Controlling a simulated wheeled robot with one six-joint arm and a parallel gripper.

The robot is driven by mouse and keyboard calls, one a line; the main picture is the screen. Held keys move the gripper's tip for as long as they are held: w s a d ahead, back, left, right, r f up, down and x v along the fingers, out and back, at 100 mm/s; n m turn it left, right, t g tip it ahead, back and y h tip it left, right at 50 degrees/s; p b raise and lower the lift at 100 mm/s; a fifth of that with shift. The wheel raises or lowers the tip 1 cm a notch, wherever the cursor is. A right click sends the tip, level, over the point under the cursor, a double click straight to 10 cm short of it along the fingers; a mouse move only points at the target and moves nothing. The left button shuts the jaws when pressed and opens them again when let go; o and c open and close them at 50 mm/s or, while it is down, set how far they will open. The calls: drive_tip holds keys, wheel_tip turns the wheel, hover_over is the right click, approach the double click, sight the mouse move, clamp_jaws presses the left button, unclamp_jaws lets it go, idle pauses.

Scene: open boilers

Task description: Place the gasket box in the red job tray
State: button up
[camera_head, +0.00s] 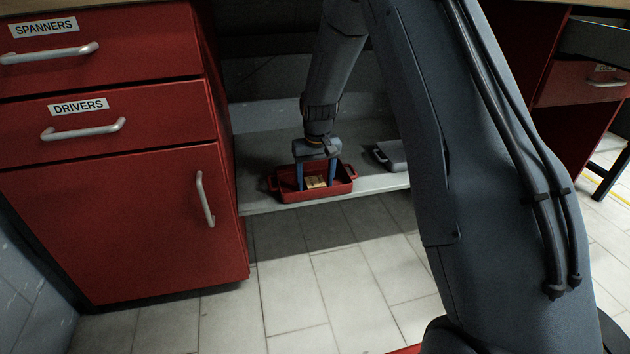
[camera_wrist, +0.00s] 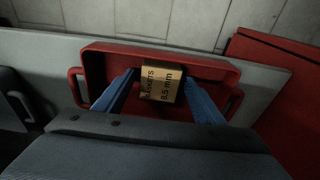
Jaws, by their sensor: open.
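The gasket box (camera_wrist: 162,84) is a small tan carton with dark print, partly reading "8.5 mm" in the wrist view. It lies inside the red job tray (camera_wrist: 165,55), and it also shows in the head view (camera_head: 316,182). The red tray (camera_head: 325,193) has a handle at each end and stands on a low grey shelf. My gripper (camera_head: 316,186) points down into the tray, its two blue fingers apart on either side of the box. In the wrist view the fingers (camera_wrist: 160,92) show gaps beside the box. The box's underside is hidden.
A grey case (camera_head: 391,155) sits on the shelf (camera_head: 262,206) to the right of the tray. A red cabinet (camera_head: 120,225) with SPANNERS and DRIVERS drawers stands close on the left. Another red drawer unit (camera_head: 580,85) is at the right. The tiled floor (camera_head: 330,270) in front is clear.

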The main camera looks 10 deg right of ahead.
sight(316, 184)
drive_tip(key=r+p, duration=0.1)
drive_tip(key=r, duration=0.1)
drive_tip(key=r+p, duration=0.1)
drive_tip(key=r, duration=0.1)
drive_tip(key=r+p, duration=0.1)
drive_tip(key=r, duration=0.1)
drive_tip(key=shift+s+r, duration=0.35)
drive_tip(key=shift+s, duration=0.05)
drive_tip(key=shift+s+a+r, duration=0.2)
drive_tip(key=shift+a+r, duration=0.15)
drive_tip(key=shift+r, duration=0.15)
drive_tip(key=shift+s+a+r, duration=0.2)
drive_tip(key=shift+a+r, duration=0.1)
drive_tip(key=shift+r, duration=0.2)
drive_tip(key=s+a+r+n+y, duration=0.1)
drive_tip(key=s+a+r, duration=0.5)
drive_tip(key=s+a, duration=0.2)
drive_tip(key=s+a+r+n, duration=0.2)
drive_tip(key=s+a+r, duration=0.3)
drive_tip(key=s+a, duration=0.25)
drive_tip(key=s+a+r+n, duration=0.1)
drive_tip(key=s+a+r, duration=0.1)
drive_tip(key=s, duration=1.2)
drive_tip(key=s+a+r+n+g, duration=0.1)
drive_tip(key=s+a+r+n, duration=0.1)
drive_tip(key=s, duration=1.2)
drive_tip(key=shift+s+y, duration=0.2)
drive_tip(key=shift+y, duration=0.2)
drive_tip(key=shift+r, duration=0.1)
